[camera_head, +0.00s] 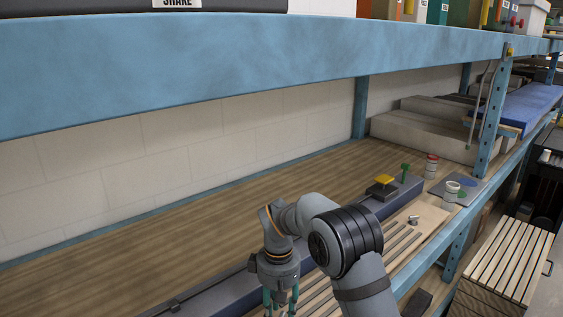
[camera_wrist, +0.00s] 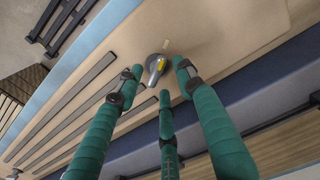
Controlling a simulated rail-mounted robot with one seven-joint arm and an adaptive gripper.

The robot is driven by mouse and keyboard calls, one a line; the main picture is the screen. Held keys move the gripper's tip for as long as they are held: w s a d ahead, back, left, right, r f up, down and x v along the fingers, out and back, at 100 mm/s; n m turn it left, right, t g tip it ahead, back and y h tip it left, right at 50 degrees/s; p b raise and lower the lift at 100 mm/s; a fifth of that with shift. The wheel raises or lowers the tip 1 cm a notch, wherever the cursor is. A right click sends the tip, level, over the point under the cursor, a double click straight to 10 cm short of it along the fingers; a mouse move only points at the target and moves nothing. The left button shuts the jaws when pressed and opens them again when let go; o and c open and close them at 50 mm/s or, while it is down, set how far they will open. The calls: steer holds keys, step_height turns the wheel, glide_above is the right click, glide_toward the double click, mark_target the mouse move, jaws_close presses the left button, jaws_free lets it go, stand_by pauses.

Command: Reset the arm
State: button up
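My gripper (camera_head: 281,300) hangs from my arm over the slatted wooden board at the bottom of the head view. Its green fingers show in the wrist view, where the gripper (camera_wrist: 155,82) has its fingertips spread apart with nothing held between them. The lower ends of the fingers are cut off in the head view. My arm is bent, with its thick black joint right of the gripper.
A small metal piece (camera_head: 413,220) lies on the board (camera_head: 432,213); a grey piece with a yellow mark (camera_wrist: 155,68) shows in the wrist view. A yellow-topped block (camera_head: 382,186), green peg (camera_head: 405,170) and red-white container (camera_head: 431,166) stand farther back. A blue shelf beam (camera_head: 220,60) crosses above.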

steer(key=shift+w+d+f+m, duration=0.1)
steer(key=shift+d+f+m, duration=0.4)
steer(key=shift+f, duration=0.1)
steer(key=m+b, duration=0.2)
steer(key=m, duration=0.2)
steer(key=shift+r, duration=0.1)
steer(key=m, duration=0.1)
steer(key=m+b, duration=0.1)
steer(key=m, duration=0.2)
steer(key=shift+s+b, duration=0.25)
steer(key=shift+b, duration=0.15)
steer(key=shift+r+m+b, duration=0.2)
steer(key=shift+m+b, duration=0.1)
steer(key=shift+m, duration=0.6)
